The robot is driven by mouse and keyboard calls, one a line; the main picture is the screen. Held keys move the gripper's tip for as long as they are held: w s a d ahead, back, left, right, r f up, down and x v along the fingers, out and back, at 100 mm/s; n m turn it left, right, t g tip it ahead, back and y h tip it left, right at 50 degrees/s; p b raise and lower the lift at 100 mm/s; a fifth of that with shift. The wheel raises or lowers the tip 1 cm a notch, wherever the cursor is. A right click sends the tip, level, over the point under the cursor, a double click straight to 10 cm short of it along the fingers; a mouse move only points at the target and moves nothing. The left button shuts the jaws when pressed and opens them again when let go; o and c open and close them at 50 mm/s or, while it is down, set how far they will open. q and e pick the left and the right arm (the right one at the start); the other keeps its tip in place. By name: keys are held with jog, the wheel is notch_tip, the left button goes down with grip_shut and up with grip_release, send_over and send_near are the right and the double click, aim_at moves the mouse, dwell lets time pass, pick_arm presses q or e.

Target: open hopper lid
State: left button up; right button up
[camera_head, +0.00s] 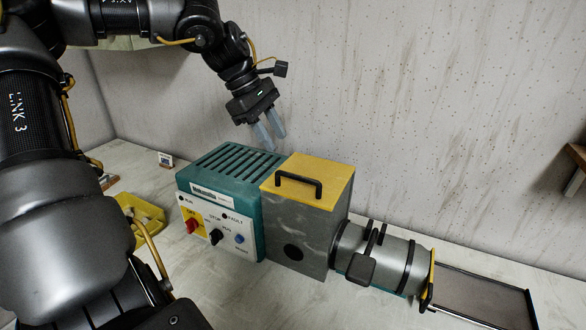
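The hopper is a grey box (288,235) with a flat yellow lid (325,173) that lies shut on top. A black bar handle (298,183) stands on the lid near its front edge. My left gripper (271,135) hangs above and behind the machine, up and left of the lid, apart from the handle. Its two pale fingers point down with a gap between them, and nothing shows between them. My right gripper is not in view.
A teal control unit (215,165) with knobs adjoins the hopper's left side. A grey cylinder (385,255) extends right towards a dark tray (485,297). A yellow bin (143,208) stands at left. A wall rises behind. The bench front is clear.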

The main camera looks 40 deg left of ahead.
aim_at(295, 175)
pick_arm(q)
jog(key=p+x, duration=0.1)
jog(key=x, duration=0.8)
jog(key=shift+w+d+f+p, duration=0.1)
jog(key=shift+w+f+p, duration=0.1)
jog(key=shift+f+p, duration=0.15)
jog(key=shift+r, duration=0.1)
grip_shut()
